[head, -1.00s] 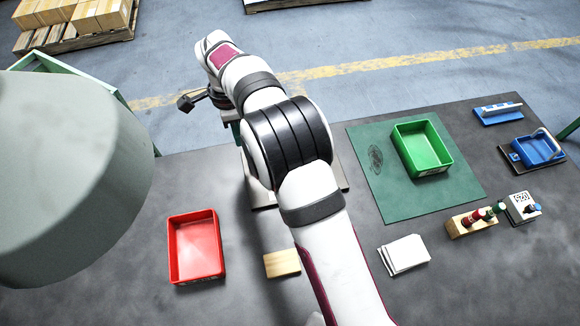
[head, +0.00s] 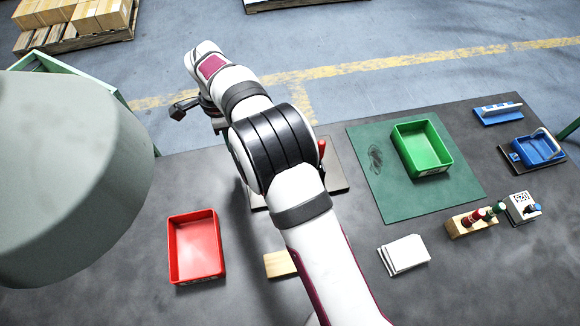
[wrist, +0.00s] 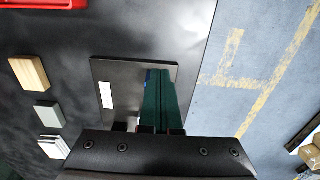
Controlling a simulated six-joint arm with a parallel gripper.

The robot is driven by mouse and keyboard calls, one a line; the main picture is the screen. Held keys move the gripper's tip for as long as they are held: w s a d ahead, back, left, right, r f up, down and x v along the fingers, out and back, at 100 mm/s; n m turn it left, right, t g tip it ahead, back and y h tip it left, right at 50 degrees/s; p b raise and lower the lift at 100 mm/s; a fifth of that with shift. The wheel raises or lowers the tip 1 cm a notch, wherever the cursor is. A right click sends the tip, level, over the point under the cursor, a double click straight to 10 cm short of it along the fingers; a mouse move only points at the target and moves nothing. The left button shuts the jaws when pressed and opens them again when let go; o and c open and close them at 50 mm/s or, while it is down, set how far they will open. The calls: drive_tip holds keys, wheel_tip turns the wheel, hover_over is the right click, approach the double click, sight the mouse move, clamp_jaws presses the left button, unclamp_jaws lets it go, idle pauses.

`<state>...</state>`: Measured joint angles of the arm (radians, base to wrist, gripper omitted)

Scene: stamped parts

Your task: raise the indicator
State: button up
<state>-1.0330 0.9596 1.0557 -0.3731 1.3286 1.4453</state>
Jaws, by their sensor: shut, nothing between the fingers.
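A fixture stands on a dark base plate (head: 338,172) behind my arm in the head view. A red upright handle (head: 322,148) shows just right of my arm's black joint. I cannot make out which part is the indicator; most of the fixture is hidden. My gripper (wrist: 156,129) shows at the bottom of the wrist view, shut and empty, in front of the green part. Whether it touches the fixture I cannot tell.
A red bin (head: 196,250) and a wooden block (head: 279,264) lie at the front. A green bin (head: 421,150) sits on a green mat (head: 385,207), with white cards (head: 405,254) nearby. A large grey-green rounded body (head: 70,180) fills the left. Stamps (head: 474,219) stand at right.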

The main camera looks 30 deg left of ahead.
drive_tip(key=o, duration=0.7)
drive_tip(key=shift+c, duration=0.2)
wheel_tip(320, 180, up, 8)
